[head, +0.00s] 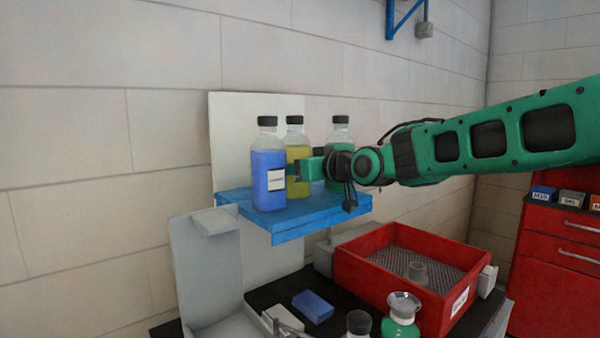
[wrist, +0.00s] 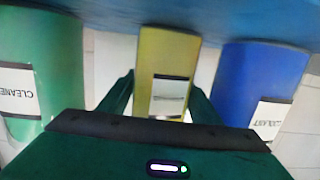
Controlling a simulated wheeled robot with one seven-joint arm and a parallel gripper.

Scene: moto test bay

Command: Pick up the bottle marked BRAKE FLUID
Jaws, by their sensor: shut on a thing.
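A yellow bottle (head: 297,157) with a black cap stands upright at the blue wall shelf (head: 282,222), between a blue bottle (head: 269,172) and a green bottle (head: 341,133). My gripper (head: 303,169) reaches in from the right and is shut on the yellow bottle. The wrist view, upside down, shows the yellow bottle (wrist: 168,62) between the two fingers. Its white label is too blurred to read. The green bottle (wrist: 45,75) reads CLEANER, and the blue bottle's label (wrist: 270,121) is partly legible, ending like COOLANT. I cannot tell whether the yellow bottle's base touches the shelf.
Below the shelf, a red parts tray (head: 376,277) with a mesh floor sits on a dark bench beside a blue block (head: 313,306) and a flask of green liquid (head: 400,322). A red drawer cabinet (head: 555,250) stands at right. Space above the bottles is clear.

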